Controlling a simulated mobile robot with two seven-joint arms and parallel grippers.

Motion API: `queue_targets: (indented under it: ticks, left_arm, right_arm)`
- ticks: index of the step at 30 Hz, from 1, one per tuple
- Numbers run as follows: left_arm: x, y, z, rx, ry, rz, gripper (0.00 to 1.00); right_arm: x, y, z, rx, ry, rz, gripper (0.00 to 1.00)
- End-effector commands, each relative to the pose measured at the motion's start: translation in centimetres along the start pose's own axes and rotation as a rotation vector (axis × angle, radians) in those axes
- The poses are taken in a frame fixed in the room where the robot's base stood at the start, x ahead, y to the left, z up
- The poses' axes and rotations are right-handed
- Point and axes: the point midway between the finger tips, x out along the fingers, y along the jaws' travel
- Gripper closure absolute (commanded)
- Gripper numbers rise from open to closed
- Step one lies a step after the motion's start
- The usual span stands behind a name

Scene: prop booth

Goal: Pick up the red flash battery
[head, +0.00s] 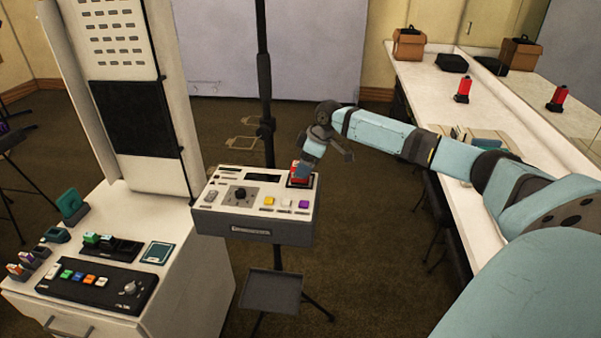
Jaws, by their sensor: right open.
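A small red block, which looks like the red flash battery (292,182), sits at the back right of the top of a white control box (272,229). My right gripper (302,171) points down right over it, and its fingers partly hide the block. The jaws are open. The fingertips look very close to the block, but I cannot tell whether they touch it. My left gripper is out of view.
The box top has a black knob (240,194) and coloured buttons. A dark stand pole (265,90) rises behind it. At left is a white cabinet with a button panel (97,284). A red item (463,90) stands on the right counter (430,85), beside a mirror.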

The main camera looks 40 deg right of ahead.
Motion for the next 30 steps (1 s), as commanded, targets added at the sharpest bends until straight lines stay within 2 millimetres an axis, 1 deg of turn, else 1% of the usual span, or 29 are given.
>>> queue_targets:
  ticks: [3,6,9,15,16,17,18,20,21,23,24,30]
  left_arm:
    - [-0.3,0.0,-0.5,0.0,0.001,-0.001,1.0]
    - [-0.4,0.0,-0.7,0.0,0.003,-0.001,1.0]
    - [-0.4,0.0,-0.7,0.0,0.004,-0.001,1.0]
    - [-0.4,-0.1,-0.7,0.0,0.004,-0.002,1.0]
    - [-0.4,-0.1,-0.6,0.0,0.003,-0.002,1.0]
    - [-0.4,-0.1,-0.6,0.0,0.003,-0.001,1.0]
    - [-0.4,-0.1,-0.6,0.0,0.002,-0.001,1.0]
    - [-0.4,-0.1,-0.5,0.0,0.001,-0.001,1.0]
    - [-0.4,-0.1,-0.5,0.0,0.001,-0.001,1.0]
    - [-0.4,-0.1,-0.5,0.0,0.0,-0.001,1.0]
    - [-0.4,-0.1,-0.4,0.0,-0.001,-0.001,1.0]
    - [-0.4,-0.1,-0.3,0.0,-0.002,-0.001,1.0]
  right_arm:
    - [1.9,0.3,0.1,0.001,-0.001,-0.003,0.19]
    - [3.1,0.2,0.1,0.0,0.0,-0.002,0.19]
    - [3.7,0.3,0.2,0.0,0.0,-0.001,0.19]
    - [3.8,0.3,0.2,-0.001,0.0,0.0,0.19]
    - [3.8,0.3,0.2,0.0,0.0,0.0,0.21]
    - [3.8,0.3,0.2,-0.001,0.0,0.0,0.28]
    - [3.8,0.3,0.2,0.0,0.0,0.0,0.38]
    - [3.8,0.3,0.2,0.0,0.0,0.0,0.51]
    - [3.8,0.3,0.2,0.0,0.0,0.0,0.6]
    - [3.8,0.2,0.2,0.0,0.0,0.0,0.74]
    - [3.8,0.2,0.2,0.0,0.0,0.0,0.83]
    - [3.7,0.3,0.1,-0.001,0.001,0.0,0.83]
